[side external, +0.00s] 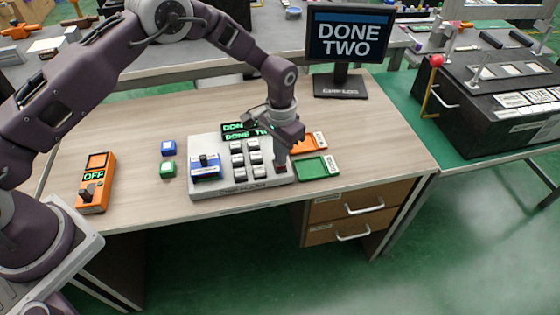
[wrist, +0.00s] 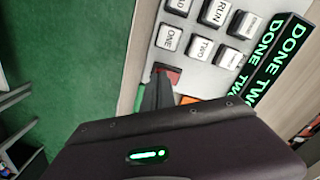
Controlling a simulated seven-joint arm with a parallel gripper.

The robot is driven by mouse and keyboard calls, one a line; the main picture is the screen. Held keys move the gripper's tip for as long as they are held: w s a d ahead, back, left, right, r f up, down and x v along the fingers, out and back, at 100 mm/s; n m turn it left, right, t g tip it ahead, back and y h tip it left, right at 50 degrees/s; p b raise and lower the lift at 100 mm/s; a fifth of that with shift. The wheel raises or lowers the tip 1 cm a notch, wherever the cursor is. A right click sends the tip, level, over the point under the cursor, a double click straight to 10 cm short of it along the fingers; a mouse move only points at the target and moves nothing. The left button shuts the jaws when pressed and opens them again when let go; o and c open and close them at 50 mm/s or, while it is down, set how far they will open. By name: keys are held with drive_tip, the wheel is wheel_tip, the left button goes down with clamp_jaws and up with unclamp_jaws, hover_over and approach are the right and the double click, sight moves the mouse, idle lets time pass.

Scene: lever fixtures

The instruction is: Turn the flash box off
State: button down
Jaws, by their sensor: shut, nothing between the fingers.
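I cannot read the name flash box on any object. My gripper (side external: 281,166) is far to the right of the orange box, pointing down over the right part of a grey key panel (side external: 236,187). Its fingers are shut and empty. In the wrist view the fingertips (wrist: 160,80) are at a red key (wrist: 172,75); whether they touch it I cannot tell.
The panel has several white keys (side external: 246,160), a blue lever block (side external: 205,170) and a display reading DONE TWO. Orange and green trays (side external: 318,166) lie right. A monitor (side external: 348,40) stands behind.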

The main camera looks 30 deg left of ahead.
drive_tip(key=shift+f, duration=0.5)
drive_tip(key=shift+r, duration=3.5)
drive_tip(key=s+a+r+t, duration=0.15)
drive_tip(key=s+r, duration=0.25)
drive_tip(key=r, duration=0.4)
drive_tip(key=s+a+r+n, duration=0.1)
drive_tip(key=s+a+r, duration=0.2)
drive_tip(key=r, duration=0.4)
drive_tip(key=s+a+r+t, duration=0.15)
drive_tip(key=s+r, duration=0.25)
drive_tip(key=r, duration=0.4)
drive_tip(key=s+a+r+n+t, duration=0.1)
drive_tip(key=s+a, duration=0.1)
drive_tip(key=s, duration=0.9)
drive_tip(key=s+a+r+n+t, duration=0.1)
drive_tip(key=s+a, duration=0.2)
drive_tip(key=s, duration=0.8)
drive_tip(key=shift+a+r+t, duration=0.25)
drive_tip(key=shift+r+t, duration=0.05)
drive_tip(key=shift+r, duration=0.05)
drive_tip(key=shift+w, duration=0.1)
